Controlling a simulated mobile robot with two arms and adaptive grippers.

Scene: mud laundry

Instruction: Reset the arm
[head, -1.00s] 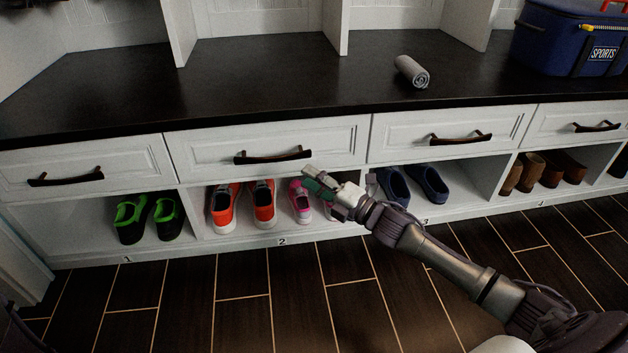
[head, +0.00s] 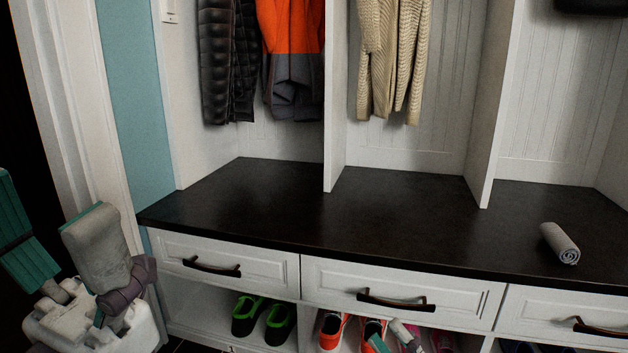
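My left gripper (head: 60,240) is large and close at the lower left. Its two thick grey and teal fingers stand apart with nothing between them, left of the bench. My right gripper (head: 393,336) is only partly in view at the bottom edge, in front of the shoe cubby under the middle drawer. Its light grey and teal finger parts show, but the rest is cut off by the frame. I cannot tell whether it is open or shut, and no held object shows.
A dark bench top (head: 300,215) runs across, with a rolled grey towel (head: 560,244) at right. Drawers with dark handles (head: 395,300) sit below it. Green-black shoes (head: 263,318) and orange shoes (head: 333,330) stand in cubbies. Coats (head: 293,60) hang above. A door frame (head: 75,110) stands at left.

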